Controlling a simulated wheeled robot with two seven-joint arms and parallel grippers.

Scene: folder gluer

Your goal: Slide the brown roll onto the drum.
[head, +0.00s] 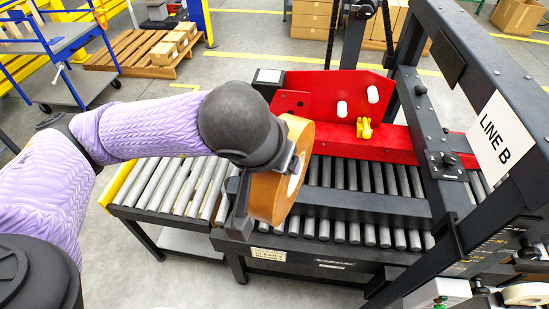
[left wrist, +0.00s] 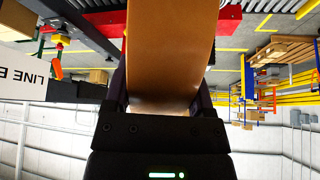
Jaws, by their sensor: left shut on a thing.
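The brown roll (head: 279,185) is a wide ring of tape with a pale core, standing on edge in the air above the left part of the conveyor. My left gripper (left wrist: 162,95) is shut on the roll, with a finger on each side of it in the left wrist view; the roll (left wrist: 171,45) fills the top middle there. A yellow lobed hub (head: 364,128), which looks like the drum, sticks out of the red plate (head: 318,97) to the right of the roll. The roll is clear of this hub. My right gripper is in neither view.
Two white pegs (head: 342,108) stand out from the red plate near the hub. A black frame with a LINE B sign (head: 498,135) rises on the right. The roller conveyor (head: 375,180) lies below. White rolls (head: 527,293) sit at the lower right.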

